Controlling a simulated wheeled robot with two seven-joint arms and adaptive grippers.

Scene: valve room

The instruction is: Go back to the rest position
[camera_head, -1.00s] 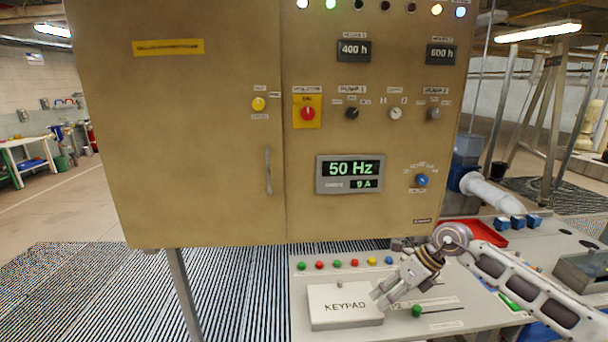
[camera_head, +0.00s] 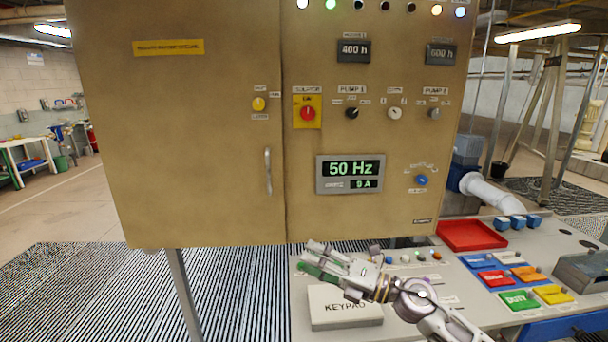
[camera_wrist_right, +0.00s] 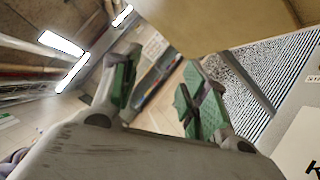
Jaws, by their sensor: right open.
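My right gripper (camera_head: 312,257) is open and empty. It is above the back left part of the control desk (camera_head: 455,318), just below the front of the beige cabinet (camera_head: 215,190). In the right wrist view its two green-padded fingers (camera_wrist_right: 160,95) are spread apart with nothing between them. My right arm comes in from the lower right and passes over the white KEYPAD box (camera_head: 335,318), hiding part of it. My left gripper does not show in either view.
A red tray (camera_head: 472,236) and several coloured plates, among them a green one (camera_head: 518,300), lie on the desk's right side. A row of small coloured buttons (camera_head: 420,256) is partly hidden by my gripper. Open floor lies left of the cabinet.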

